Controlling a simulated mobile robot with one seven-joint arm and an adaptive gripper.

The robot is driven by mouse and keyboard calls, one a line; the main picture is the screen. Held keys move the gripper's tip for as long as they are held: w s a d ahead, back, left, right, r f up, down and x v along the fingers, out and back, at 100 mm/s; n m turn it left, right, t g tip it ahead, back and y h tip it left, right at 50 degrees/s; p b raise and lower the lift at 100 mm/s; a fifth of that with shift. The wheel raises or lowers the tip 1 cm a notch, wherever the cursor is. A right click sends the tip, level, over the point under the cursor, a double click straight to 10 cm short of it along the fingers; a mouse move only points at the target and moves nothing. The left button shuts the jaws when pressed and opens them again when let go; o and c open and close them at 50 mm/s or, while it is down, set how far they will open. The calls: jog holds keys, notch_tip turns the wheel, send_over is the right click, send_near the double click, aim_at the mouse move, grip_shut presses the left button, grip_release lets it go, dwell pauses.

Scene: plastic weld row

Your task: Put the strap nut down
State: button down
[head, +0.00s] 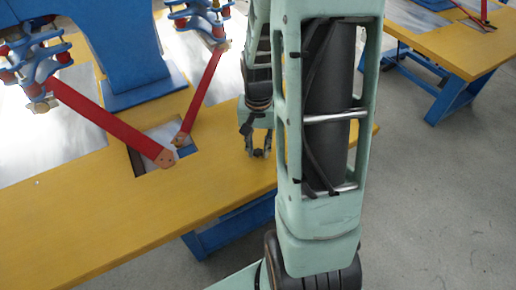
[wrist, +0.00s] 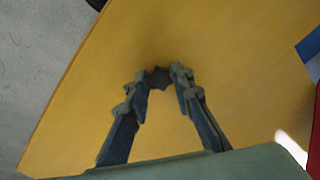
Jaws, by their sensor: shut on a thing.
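The strap nut (wrist: 159,78) is a small, dark, star-shaped piece between my fingertips in the wrist view. My gripper (wrist: 158,84) is shut on it, over the yellow tabletop (wrist: 225,50). A dark shadow lies around the nut, and I cannot tell whether it touches the top. In the head view my gripper (head: 258,153) points down over the right part of the yellow table (head: 90,225), and the nut is too small to make out there.
A red bar (head: 112,125) and a second red bar (head: 203,92) reach from the blue machine (head: 130,45) to a square opening (head: 150,134) left of my gripper. Bare tabletop lies around my gripper. Another yellow table (head: 440,45) stands at the back right.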

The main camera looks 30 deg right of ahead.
jog(key=shift+f, duration=0.15)
jog(key=c, duration=1.7)
grip_release()
notch_tip(320, 180, up, 12)
jog(key=shift+r+p, duration=0.2)
jog(key=shift+p, duration=1)
